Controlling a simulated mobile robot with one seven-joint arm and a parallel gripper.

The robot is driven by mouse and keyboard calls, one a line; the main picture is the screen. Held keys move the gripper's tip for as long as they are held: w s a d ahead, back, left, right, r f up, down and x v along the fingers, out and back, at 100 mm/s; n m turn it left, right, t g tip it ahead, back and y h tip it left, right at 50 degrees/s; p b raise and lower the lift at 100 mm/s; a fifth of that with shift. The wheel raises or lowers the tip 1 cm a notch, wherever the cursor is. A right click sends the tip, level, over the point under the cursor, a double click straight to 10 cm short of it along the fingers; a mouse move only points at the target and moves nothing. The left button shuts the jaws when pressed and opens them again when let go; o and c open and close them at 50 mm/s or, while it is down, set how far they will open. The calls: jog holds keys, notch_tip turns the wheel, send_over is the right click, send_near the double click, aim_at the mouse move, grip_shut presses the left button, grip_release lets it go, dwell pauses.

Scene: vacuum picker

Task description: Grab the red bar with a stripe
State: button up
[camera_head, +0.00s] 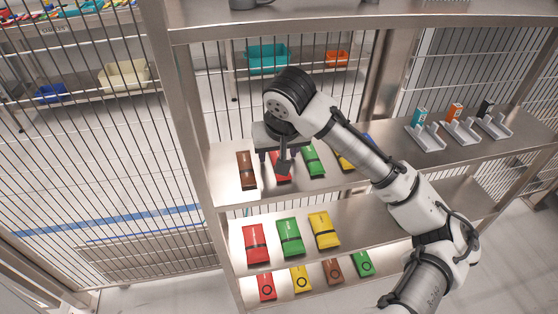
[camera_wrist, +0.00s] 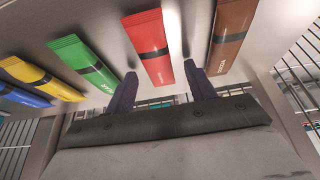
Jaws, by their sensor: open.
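The red bar with a dark stripe (camera_wrist: 149,48) lies on a metal shelf between a green bar and a brown bar. In the head view the same red bar (camera_head: 283,179) is partly hidden by my gripper (camera_head: 284,163), which is over it. In the wrist view my gripper (camera_wrist: 160,72) is open, with one finger on each side of the red bar's near end. Nothing is held. I cannot tell how high the fingertips are above the shelf or whether they touch the bar.
On the same shelf are a brown bar (camera_wrist: 230,35), a green bar (camera_wrist: 83,62), a yellow bar (camera_wrist: 40,77) and a blue bar (camera_wrist: 20,97), all striped. The shelf below holds another red bar (camera_head: 256,243). Small boxes in grey holders (camera_head: 425,137) stand at right.

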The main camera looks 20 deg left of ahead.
jog(key=shift+f, duration=0.1)
dwell(0.3)
jog(key=shift+c, duration=0.7)
jog(key=c, duration=0.9)
